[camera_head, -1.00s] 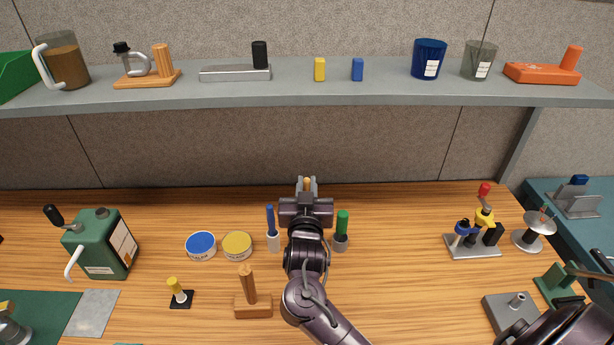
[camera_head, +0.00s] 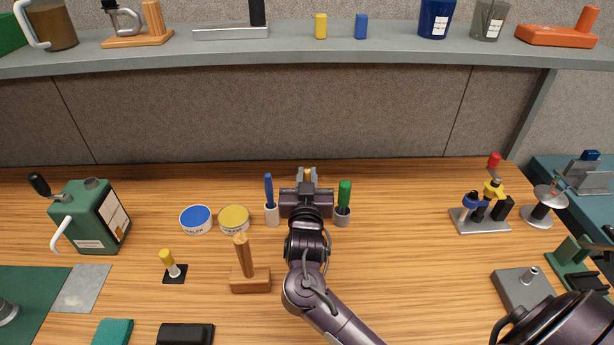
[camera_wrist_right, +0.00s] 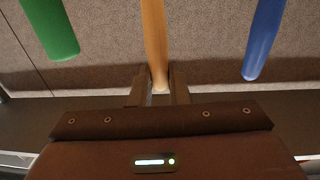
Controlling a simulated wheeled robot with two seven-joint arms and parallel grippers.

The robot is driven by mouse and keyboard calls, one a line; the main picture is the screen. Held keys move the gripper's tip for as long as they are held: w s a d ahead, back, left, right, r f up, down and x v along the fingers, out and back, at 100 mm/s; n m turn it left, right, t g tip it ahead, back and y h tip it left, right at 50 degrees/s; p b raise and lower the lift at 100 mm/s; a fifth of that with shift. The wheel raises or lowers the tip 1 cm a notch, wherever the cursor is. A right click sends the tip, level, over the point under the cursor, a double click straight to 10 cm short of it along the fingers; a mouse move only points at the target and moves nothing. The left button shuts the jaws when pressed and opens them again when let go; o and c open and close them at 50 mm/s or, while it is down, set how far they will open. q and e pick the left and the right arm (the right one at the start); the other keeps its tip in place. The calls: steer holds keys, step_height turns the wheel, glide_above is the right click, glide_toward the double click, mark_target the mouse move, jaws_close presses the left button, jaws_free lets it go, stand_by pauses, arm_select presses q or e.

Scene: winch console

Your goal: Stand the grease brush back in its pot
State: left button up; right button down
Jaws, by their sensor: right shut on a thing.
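My right gripper (camera_head: 307,178) is in the middle of the bench and shut on a pale wooden handle, which I take for the grease brush (camera_head: 308,170). The right wrist view shows the handle (camera_wrist_right: 154,45) between its two fingers. The brush's lower part and whatever is under it are hidden by the gripper, so I cannot tell whether it is in a pot. A blue-handled brush (camera_head: 269,189) stands in a white pot (camera_head: 272,216) on the left. A green-handled brush (camera_head: 345,194) stands in a grey pot (camera_head: 342,217) on the right. My left gripper is out of view.
Blue (camera_head: 196,219) and yellow (camera_head: 234,219) tins and a wooden-handled block (camera_head: 250,281) are to the left. A green can (camera_head: 92,218) stands farther left. A shelf (camera_head: 290,58) runs above the back. The bench right of the grey pot is clear up to a metal stand (camera_head: 480,220).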

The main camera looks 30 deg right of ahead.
stand_by(0.3)
steer(key=shift+f+b, duration=0.35)
steer(key=shift+f, duration=0.2)
steer(key=c, duration=1.3)
jaws_free()
steer(key=b+v, duration=0.2)
steer(key=v, duration=0.5)
steer(key=shift+s+a, duration=0.2)
steer(key=shift+s, duration=0.15)
